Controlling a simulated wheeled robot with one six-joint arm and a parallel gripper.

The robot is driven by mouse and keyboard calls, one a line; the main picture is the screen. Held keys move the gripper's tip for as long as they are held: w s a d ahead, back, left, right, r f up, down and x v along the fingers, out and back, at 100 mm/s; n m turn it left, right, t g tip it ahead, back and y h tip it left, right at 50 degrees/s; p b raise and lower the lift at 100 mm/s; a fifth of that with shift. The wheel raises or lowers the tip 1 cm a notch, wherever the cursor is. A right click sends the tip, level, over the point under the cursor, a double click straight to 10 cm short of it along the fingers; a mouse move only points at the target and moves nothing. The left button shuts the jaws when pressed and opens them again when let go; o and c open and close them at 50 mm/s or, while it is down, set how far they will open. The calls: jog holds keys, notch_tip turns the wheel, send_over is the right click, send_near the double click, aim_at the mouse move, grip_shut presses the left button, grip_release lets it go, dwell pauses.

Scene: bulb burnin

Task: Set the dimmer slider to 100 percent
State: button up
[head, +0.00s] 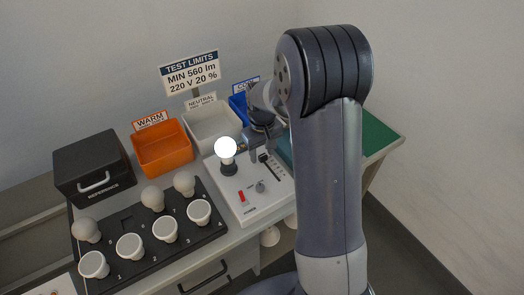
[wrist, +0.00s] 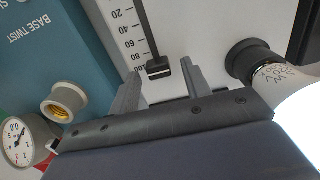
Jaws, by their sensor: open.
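The dimmer slider has a black knob (head: 264,157) on the white test panel (head: 262,205). In the wrist view the knob (wrist: 159,68) sits at the lower end of its slot, beside the 80 to 100 marks of the printed scale (wrist: 128,42). The exact reading is hard to tell. My gripper (wrist: 160,82) is open, with one finger on each side of the knob's line. The knob shows just beyond and between the fingertips; I see no clear contact. In the head view my gripper (head: 261,148) is over the slider's far end, partly hidden by my arm.
A lit bulb (head: 225,149) stands in the panel's socket, close to the gripper; it also shows in the wrist view (wrist: 301,108). A teal base-twist unit (wrist: 38,45) with a gauge (wrist: 20,142) lies on the other side. Bins and a black bulb tray (head: 150,245) stand left.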

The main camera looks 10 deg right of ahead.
jog(key=shift+r, duration=0.1)
notch_tip(320, 180, up, 11)
jog(key=shift+f, duration=0.2)
dwell(0.4)
